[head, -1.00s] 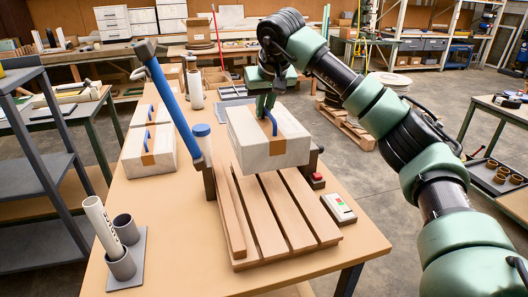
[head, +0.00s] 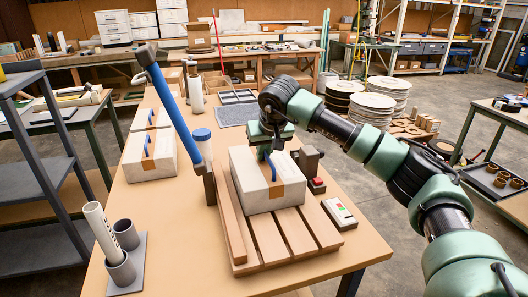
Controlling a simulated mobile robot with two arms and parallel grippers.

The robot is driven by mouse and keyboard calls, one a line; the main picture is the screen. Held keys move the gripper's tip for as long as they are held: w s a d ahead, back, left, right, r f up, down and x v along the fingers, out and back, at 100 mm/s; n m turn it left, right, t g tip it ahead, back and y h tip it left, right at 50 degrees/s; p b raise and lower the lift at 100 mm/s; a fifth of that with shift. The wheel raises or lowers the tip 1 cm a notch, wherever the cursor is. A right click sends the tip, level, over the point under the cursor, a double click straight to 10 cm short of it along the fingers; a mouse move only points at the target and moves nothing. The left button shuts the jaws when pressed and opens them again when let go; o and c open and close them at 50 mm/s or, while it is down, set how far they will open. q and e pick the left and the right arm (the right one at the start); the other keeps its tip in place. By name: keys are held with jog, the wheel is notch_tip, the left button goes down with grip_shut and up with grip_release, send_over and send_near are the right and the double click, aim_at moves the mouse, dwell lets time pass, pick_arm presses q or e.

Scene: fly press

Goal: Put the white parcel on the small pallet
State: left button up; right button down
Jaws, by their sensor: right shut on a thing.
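The white parcel (head: 256,186), with a brown band and a blue handle, is at the far part of the small wooden pallet (head: 286,233). It looks level and seems to rest on the slats, though its underside is hidden. My right gripper (head: 269,152) is above the parcel and shut on its blue handle. The gripper partly hides the handle. My left gripper is not in view.
Two similar parcels (head: 150,158) stand on the table at the left. A press with a blue lever (head: 168,98) rises beside the pallet. A control box (head: 339,213) lies to the right. Grey cups (head: 122,268) stand at the front left.

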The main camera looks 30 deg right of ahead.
jog(key=shift+r, duration=0.15)
jog(key=c, duration=1.9)
grip_release()
jog(key=shift+f, duration=0.25)
jog(key=o, duration=0.4)
jog(key=shift+s+r, duration=0.1)
jog(key=v, duration=1.2)
jog(key=shift+b, duration=0.4)
